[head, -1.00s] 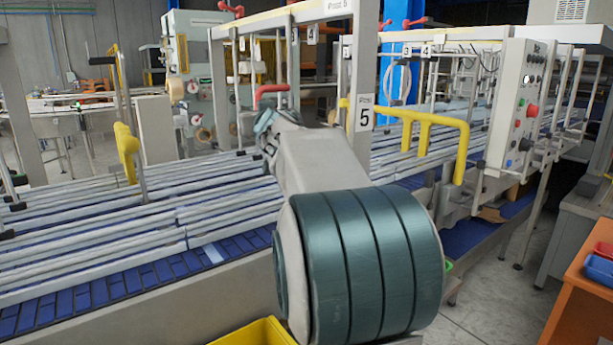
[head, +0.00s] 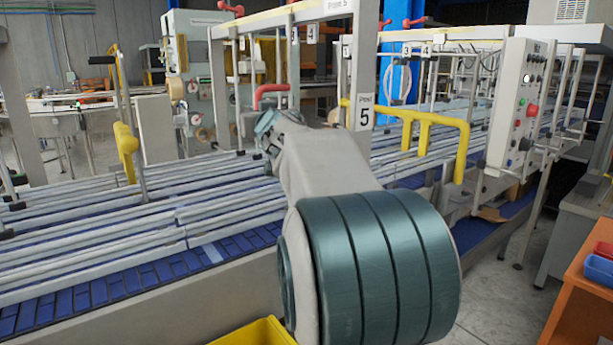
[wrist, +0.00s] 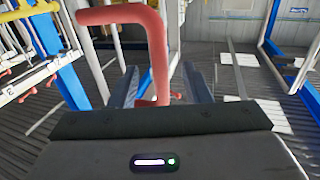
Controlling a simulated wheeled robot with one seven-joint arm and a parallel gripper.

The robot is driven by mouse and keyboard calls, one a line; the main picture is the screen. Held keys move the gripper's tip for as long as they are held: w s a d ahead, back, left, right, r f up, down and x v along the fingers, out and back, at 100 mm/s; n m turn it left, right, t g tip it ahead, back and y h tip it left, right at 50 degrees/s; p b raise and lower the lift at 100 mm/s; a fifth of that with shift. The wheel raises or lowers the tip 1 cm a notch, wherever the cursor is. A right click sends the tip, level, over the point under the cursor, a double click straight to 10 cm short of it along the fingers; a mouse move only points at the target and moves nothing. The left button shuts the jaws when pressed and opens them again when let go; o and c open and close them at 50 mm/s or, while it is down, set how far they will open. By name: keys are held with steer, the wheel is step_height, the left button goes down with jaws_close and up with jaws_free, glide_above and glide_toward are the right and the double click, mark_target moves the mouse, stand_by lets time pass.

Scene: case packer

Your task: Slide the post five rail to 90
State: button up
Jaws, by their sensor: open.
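The post with the label 5 (head: 364,117) stands in the middle of the head view, beside the conveyor. A red bent handle (head: 271,91) shows left of that post, just above the end of my arm. In the wrist view the red handle (wrist: 158,52) rises in front of my gripper (wrist: 160,88), its lower part between the two dark fingers. The fingers are apart, with gaps beside the handle, and not closed on it. In the head view my arm hides the fingers. I cannot read any scale setting for the rail.
White guide rails (head: 110,225) run along the blue conveyor belt (head: 110,290). A yellow handle (head: 425,120) reaches out right of the post. A control box (head: 522,105) hangs further right. A yellow bin (head: 255,332) sits at the bottom.

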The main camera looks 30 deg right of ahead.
steer(key=v, duration=0.6)
stand_by(0.3)
stand_by(0.5)
